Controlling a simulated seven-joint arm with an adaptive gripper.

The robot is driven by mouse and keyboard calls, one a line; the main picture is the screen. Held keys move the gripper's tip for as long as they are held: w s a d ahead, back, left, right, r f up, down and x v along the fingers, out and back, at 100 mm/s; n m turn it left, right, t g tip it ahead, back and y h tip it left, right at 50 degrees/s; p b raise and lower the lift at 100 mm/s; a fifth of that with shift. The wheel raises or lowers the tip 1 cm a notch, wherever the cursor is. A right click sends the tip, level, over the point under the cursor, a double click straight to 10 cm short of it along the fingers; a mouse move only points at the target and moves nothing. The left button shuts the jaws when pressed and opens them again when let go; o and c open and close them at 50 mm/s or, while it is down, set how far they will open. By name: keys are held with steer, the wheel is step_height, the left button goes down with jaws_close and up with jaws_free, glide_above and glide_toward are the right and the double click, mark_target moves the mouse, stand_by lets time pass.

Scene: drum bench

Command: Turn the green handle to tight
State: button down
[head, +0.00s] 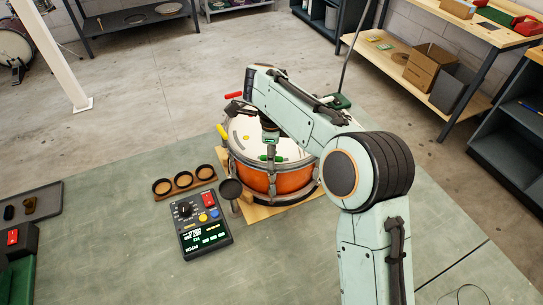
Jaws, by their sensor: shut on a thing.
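A drum (258,182) with an orange shell, white head and metal hoop sits on a wooden board (262,213) on the bench. The green handle (278,158) shows at the drum's near rim, just beneath my gripper (269,157). My gripper points down and is shut on the green handle; its fingers hide part of the handle. A yellow handle (221,131) is at the drum's left rim and a red handle (233,95) is at its far left. Which way the green handle is turned is too small to tell.
A control box (204,226) with a lit display stands left of the drum. A wooden holder (184,188) with three round dishes lies behind it. A grey tray (48,205) lies far left.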

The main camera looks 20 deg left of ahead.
steer(key=m, duration=0.5)
steer(key=shift+m, duration=0.3)
steer(key=m, duration=0.5)
steer(key=shift+m, duration=0.3)
steer(key=c, duration=1.1)
jaws_free()
steer(key=shift+r, duration=0.1)
step_height(320, 180, up, 12)
steer(key=shift+f, duration=0.1)
